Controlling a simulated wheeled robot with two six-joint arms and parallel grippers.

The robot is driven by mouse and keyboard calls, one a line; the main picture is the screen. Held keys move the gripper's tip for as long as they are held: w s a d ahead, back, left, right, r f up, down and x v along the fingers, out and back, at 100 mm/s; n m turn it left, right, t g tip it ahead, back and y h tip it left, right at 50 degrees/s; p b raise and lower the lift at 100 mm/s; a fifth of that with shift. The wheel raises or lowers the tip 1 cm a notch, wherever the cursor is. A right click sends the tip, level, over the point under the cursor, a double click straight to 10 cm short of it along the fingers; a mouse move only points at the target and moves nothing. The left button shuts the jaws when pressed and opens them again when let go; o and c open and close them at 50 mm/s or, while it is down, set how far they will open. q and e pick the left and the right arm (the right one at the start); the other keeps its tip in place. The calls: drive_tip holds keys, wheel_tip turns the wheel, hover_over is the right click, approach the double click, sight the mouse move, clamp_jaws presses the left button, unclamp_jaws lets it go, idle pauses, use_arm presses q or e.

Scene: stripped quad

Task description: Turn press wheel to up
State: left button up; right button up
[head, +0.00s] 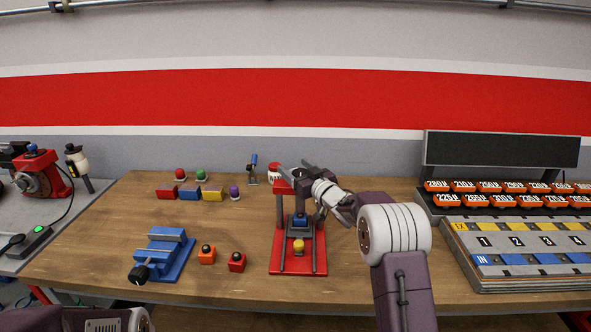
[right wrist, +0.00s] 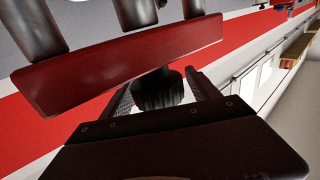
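The red press (head: 298,262) stands upright near the middle of the wooden bench, with two posts, a top beam and a blue-topped ram between them. My right gripper (head: 296,170) is at the top of the press, its fingers spread apart. The right wrist view shows the fingers (right wrist: 160,90) on either side of a dark ribbed round part, likely the press wheel (right wrist: 158,91), close to the red beam (right wrist: 120,75). Contact cannot be made out. The wheel's marking and setting are hidden. My left gripper is out of view.
A rack of orange labelled bins (head: 500,195) and a numbered tray (head: 520,240) are at right.

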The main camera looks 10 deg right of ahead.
drive_tip(key=shift+s+f, duration=0.1)
drive_tip(key=b+v, duration=0.3)
drive_tip(key=v, duration=0.6)
